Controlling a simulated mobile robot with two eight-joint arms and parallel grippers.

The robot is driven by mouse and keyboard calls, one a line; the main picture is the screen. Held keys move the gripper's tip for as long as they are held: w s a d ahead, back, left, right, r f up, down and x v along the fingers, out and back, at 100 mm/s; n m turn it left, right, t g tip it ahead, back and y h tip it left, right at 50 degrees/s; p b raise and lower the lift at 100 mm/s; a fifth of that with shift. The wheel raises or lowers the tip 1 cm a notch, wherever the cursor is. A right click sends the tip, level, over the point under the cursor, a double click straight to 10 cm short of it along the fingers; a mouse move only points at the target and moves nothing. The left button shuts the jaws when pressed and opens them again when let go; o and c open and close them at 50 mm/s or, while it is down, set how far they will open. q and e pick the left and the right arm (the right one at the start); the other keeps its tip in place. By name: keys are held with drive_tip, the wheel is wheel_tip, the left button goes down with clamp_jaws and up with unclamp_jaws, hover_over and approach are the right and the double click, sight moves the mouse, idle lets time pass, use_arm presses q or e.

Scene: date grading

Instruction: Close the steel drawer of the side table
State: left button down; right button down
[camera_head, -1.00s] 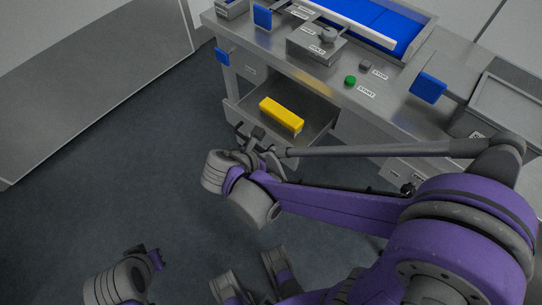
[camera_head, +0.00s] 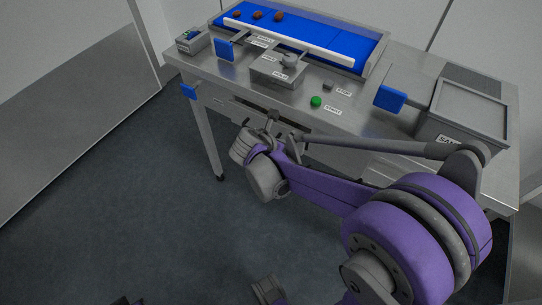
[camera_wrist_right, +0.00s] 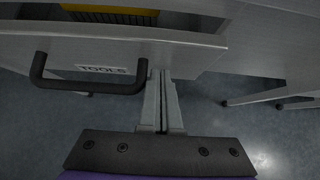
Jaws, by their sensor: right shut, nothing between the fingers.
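The steel drawer (camera_wrist_right: 190,57) shows in the right wrist view with a black bar handle (camera_wrist_right: 88,86) and a "TOOLS" label (camera_wrist_right: 102,69). It is still partly open: a yellow block (camera_wrist_right: 110,13) shows inside, behind the front panel. My right gripper (camera_wrist_right: 160,74) is shut and empty, its fingertips at the drawer front, right of the handle. Whether they touch it I cannot tell. In the head view, my right gripper (camera_head: 271,124) stands in front of the side table (camera_head: 205,68) and covers much of the drawer. Only a dark tip of my left gripper (camera_head: 122,300) shows at the bottom edge.
The tabletop carries a blue belt (camera_head: 320,38) with several brown dates, a green button (camera_head: 316,101), blue paddles (camera_head: 390,98) and a grey bin (camera_head: 468,108). A table leg (camera_head: 208,140) stands left of the drawer. The floor in front is clear.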

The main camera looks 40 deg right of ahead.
drive_tip(key=shift+w+d, duration=0.25)
drive_tip(key=shift+d, duration=0.35)
drive_tip(key=shift+w+d, duration=0.25)
drive_tip(key=shift+d, duration=0.3)
use_arm(q)
drive_tip(key=shift+s+a, duration=0.1)
use_arm(e)
drive_tip(key=shift+d+r, duration=0.1)
